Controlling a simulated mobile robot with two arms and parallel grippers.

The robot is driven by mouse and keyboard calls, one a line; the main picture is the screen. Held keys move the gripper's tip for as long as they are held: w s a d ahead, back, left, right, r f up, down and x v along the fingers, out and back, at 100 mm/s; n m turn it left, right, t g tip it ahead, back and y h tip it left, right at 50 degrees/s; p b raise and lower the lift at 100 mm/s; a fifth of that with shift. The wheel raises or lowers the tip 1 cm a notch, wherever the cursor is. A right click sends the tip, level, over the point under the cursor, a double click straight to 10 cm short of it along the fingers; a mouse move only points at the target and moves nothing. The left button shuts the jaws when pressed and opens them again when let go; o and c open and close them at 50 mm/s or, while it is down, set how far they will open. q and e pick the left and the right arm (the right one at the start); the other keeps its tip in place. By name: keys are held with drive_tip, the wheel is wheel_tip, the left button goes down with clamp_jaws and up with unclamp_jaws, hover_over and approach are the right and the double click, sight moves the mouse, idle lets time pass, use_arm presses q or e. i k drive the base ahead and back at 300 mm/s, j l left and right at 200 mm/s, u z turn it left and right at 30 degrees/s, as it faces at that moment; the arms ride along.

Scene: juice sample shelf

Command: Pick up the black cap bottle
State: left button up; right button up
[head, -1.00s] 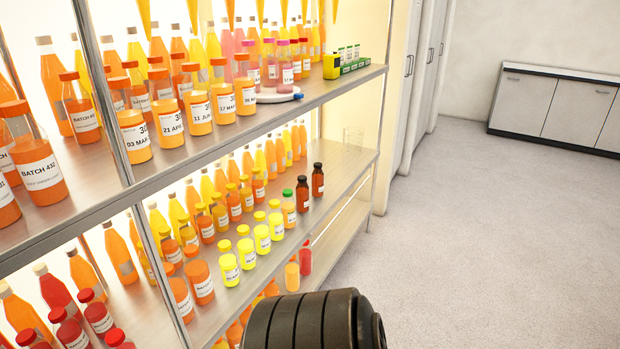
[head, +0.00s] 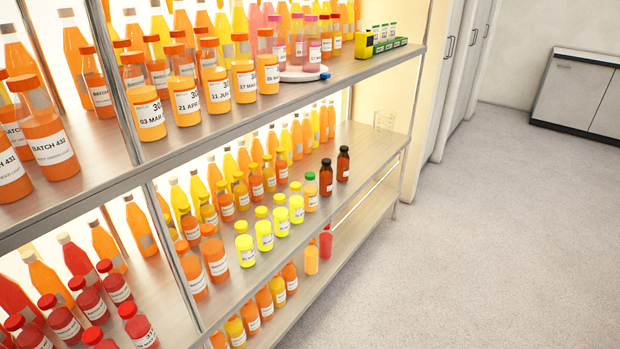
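Two dark brown bottles with black caps stand upright on the middle shelf (head: 375,150), toward its right end. One black cap bottle (head: 343,164) is farther right and back. The other black cap bottle (head: 326,178) is just left of it and nearer, next to a green-capped bottle (head: 311,193). Neither of my grippers is in the head view.
Yellow-capped bottles (head: 264,236) stand in rows left of the dark bottles. The upper shelf (head: 330,75) holds orange bottles and a yellow device (head: 364,45). The right end of the middle shelf is mostly clear, with a clear glass container (head: 384,121) at the back. Open floor (head: 480,240) lies to the right.

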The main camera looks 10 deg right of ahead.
sight(326, 185)
drive_tip(key=z, duration=0.4)
drive_tip(key=u, duration=3.05)
drive_tip(key=z, duration=2.5)
drive_tip(key=i+l+u, duration=0.1)
drive_tip(key=l+u, duration=0.3)
drive_tip(key=i+l+u, duration=0.1)
drive_tip(key=l+u, duration=0.3)
drive_tip(key=j, duration=0.15)
